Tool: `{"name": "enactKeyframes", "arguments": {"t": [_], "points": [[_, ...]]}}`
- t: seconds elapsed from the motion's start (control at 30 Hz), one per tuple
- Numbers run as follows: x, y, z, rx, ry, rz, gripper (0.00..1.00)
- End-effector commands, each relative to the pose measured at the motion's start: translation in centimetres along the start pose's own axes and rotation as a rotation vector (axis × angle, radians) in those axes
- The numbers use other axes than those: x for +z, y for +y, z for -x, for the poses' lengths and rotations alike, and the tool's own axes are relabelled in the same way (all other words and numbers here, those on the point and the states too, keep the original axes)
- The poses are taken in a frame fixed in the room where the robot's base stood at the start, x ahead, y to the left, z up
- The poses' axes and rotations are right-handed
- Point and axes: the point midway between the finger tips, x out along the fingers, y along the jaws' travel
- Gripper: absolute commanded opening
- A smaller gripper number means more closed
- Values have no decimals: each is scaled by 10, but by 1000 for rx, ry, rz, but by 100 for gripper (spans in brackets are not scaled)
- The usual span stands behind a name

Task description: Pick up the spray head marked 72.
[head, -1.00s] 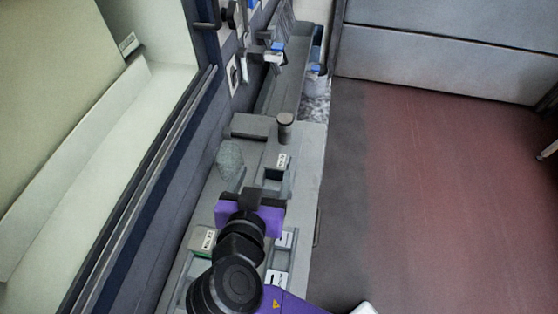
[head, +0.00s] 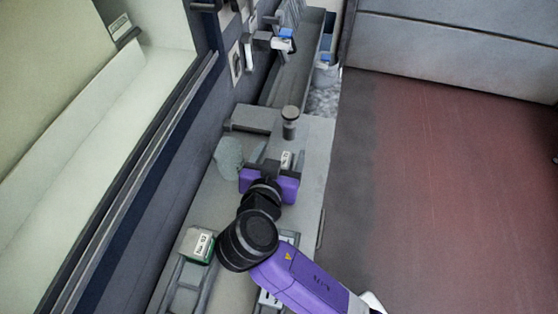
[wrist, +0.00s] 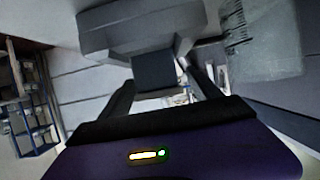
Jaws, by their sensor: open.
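My gripper (head: 278,160), purple with dark fingers, is open over the grey bench, its fingers pointing toward the far end. A small grey piece with a white label (head: 286,160) shows between the fingertips; its marking is too small to read, so I cannot tell whether it is the spray head marked 72. In the wrist view, the open fingers (wrist: 163,85) stand either side of a dark grey block (wrist: 154,72), with a larger grey body (wrist: 140,28) beyond. I cannot tell whether they touch it. Another labelled piece (head: 198,244) sits at the bench's near left.
A short dark-capped cylinder (head: 290,122) and a low grey block (head: 256,118) stand beyond the gripper. A pale translucent lump (head: 229,158) is to its left. A grey trough (head: 300,70) lies farther back, with the wall panel along the left and open reddish floor (head: 450,190) right.

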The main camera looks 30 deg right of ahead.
Motion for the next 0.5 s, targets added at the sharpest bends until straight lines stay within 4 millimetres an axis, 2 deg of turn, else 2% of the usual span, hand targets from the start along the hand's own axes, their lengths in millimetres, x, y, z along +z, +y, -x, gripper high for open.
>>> {"name": "enactKeyframes", "arguments": {"t": [0.13, 0.37, 0.4, 0.5], "points": [[0, 0, -14, 0, 0, 0, 73], [0, 0, -16, -2, 0, -1, 73], [0, 0, -16, -2, 0, -1, 71], [0, 0, -16, -2, 0, -1, 51]]}}
